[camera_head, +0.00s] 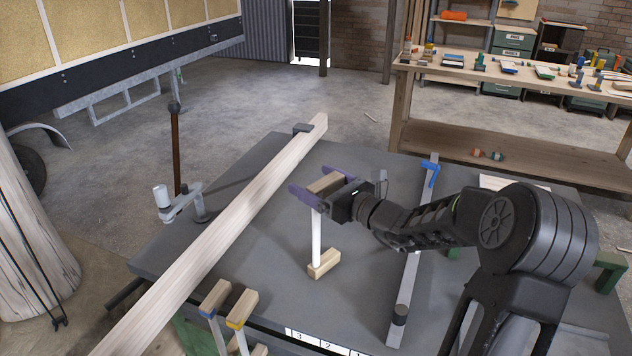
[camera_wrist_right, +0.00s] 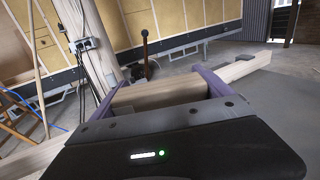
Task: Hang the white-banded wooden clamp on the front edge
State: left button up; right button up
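The white-banded wooden clamp (camera_head: 317,238) is upright over the grey tabletop (camera_head: 270,270), with a white bar between an upper and a lower wooden block. My right gripper (camera_head: 322,187) has its purple fingers on both sides of the upper block, which also spans the fingers in the right wrist view (camera_wrist_right: 160,93). I cannot tell whether the lower block touches the table. The front edge (camera_head: 285,330) carries number labels. A blue-banded clamp (camera_head: 215,298) and a yellow-banded clamp (camera_head: 241,308) hang at this edge, left of the labels. My left gripper is not in view.
A long wooden beam (camera_head: 235,220) lies across the table's left side. A metal bar clamp (camera_head: 408,285) with a blue end lies right of my gripper. A workbench (camera_head: 520,95) with several tools stands behind. Bare tabletop lies between beam and bar.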

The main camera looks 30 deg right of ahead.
jog(key=shift+o, duration=0.9)
jog(key=b+v, duration=0.1)
jog(key=v, duration=1.1)
jog(key=shift+r, duration=0.15)
jog(key=shift+s, duration=0.1)
